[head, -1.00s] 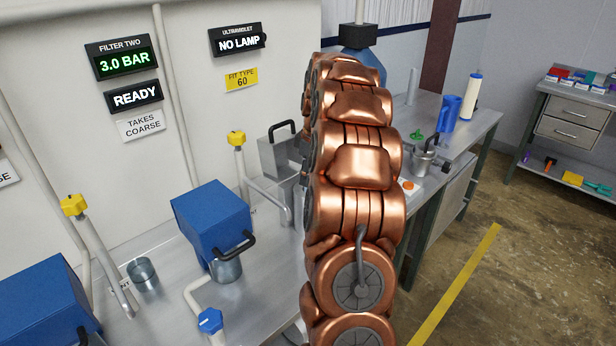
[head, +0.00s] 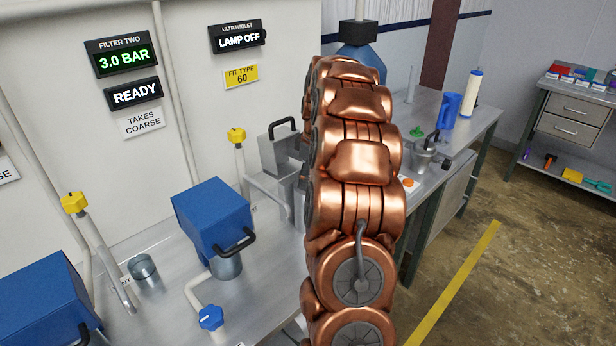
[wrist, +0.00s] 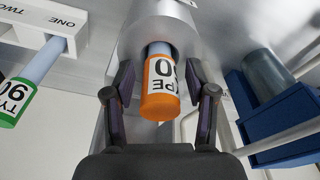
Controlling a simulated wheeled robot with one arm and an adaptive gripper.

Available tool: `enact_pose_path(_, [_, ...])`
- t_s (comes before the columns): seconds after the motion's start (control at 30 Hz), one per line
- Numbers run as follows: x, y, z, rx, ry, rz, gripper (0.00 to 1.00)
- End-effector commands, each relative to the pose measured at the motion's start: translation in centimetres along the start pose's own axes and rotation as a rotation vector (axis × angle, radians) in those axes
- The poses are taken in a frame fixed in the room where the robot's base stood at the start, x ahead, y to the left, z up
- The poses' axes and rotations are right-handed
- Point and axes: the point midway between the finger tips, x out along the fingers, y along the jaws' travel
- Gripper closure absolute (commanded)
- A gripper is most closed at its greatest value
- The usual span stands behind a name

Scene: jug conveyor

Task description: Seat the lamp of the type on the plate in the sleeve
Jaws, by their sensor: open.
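The yellow plate (head: 241,76) reads FIT TYPE 60, and the ultraviolet display (head: 238,39) above it reads LAMP OFF. In the wrist view, a lamp with an orange end (wrist: 160,98) sticks out of the round opening of the metal sleeve (wrist: 165,28). Its label is partly turned away; only "PE" and a "0" show. My gripper (wrist: 160,82) is open, with one finger on each side of the orange end and gaps visible. In the head view my arm hides the gripper and the lamp.
A green-ended lamp (wrist: 14,102) marked 90 sits in a white rack (wrist: 50,16) labelled ONE, TWO at left. A blue filter housing (head: 212,215) stands on the bench, and it seems to show at right in the wrist view. Pipes with yellow valve knobs (head: 74,203) rise nearby.

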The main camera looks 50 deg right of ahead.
Motion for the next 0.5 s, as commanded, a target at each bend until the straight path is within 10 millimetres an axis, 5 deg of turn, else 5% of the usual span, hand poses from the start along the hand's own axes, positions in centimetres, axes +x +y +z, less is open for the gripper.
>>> enact_pose_path(0.27, [-0.8,0.0,-0.1,-0.001,0.001,0.001,0.44])
enact_pose_path(0.5, [-3.9,0.2,-0.1,-0.001,0.002,0.005,0.44])
